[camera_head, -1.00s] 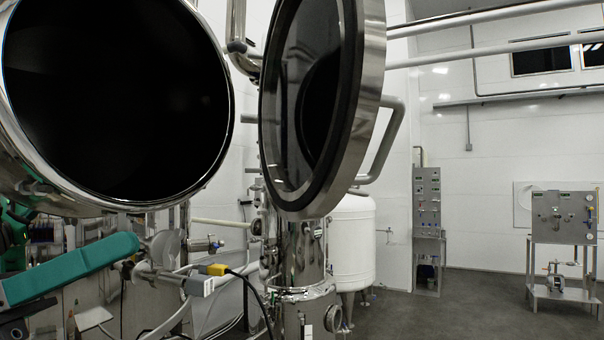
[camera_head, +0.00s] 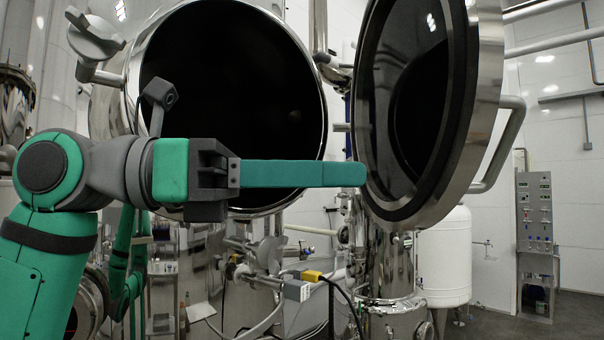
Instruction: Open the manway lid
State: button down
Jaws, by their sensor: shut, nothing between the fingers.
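The manway lid (camera_head: 480,110) is a thick round steel disc with a dark gasket and a glossy dark inner face. It stands swung out to the right of the round manway opening (camera_head: 240,85), which is black inside with a bright steel rim. A bent grey bar handle (camera_head: 507,145) is on the lid's outer side. My gripper (camera_head: 358,174) reaches across the lower part of the opening, its long teal fingers pressed together with nothing between them. Its tip appears close to the lid's left edge; I cannot tell whether they touch.
A clamp knob (camera_head: 95,35) sits at the rim's upper left. Pipes and a yellow connector (camera_head: 311,275) with a cable lie below the opening. A white tank (camera_head: 445,258) and a control panel (camera_head: 535,210) stand at the right, with some floor between.

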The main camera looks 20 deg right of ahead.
aim_at(442, 175)
jog(key=x, duration=0.8)
jog(key=shift+s+d, duration=0.1)
jog(key=shift+d, duration=0.15)
